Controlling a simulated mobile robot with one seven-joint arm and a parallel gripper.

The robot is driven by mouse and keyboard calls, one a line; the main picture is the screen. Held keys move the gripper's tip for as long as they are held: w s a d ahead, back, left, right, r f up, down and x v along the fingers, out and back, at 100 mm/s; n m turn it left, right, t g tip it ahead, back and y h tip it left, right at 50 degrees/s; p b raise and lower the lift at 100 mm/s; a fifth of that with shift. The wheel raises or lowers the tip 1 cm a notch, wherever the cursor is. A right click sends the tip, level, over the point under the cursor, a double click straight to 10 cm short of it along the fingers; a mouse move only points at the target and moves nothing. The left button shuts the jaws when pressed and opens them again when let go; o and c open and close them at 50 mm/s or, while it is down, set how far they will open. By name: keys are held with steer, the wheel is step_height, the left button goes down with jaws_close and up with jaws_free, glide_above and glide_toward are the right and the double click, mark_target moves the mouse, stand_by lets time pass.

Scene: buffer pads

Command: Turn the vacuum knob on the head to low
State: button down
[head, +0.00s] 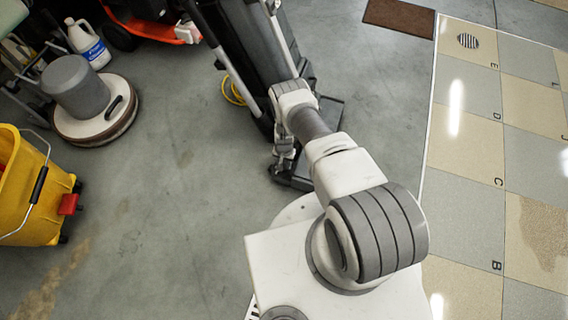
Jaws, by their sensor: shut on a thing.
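The vacuum (258,55) is a dark upright machine with silver handle bars, at the upper middle of the head view. Its low black head (328,112) sits on the grey floor, partly hidden behind my arm. My gripper (283,165) is at the near left part of this head, pointing down and small in the picture. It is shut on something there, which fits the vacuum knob. The knob itself is hidden by the fingers or too small to make out, so its setting cannot be read.
A round floor machine (97,120) and a white jug (88,45) stand at the upper left. A yellow mop bucket (30,195) is at the left edge. A yellow cord (232,92) lies by the vacuum. Lettered tiles (470,130) cover the right. Grey floor (180,215) at left-centre is clear.

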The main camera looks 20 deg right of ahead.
steer(key=n, duration=0.4)
steer(key=shift+n, duration=2.2)
steer(key=c, duration=0.5)
jaws_free()
steer(key=shift+r, duration=0.15)
step_height(320, 180, up, 17)
steer(key=p, duration=0.7)
steer(key=shift+r, duration=0.1)
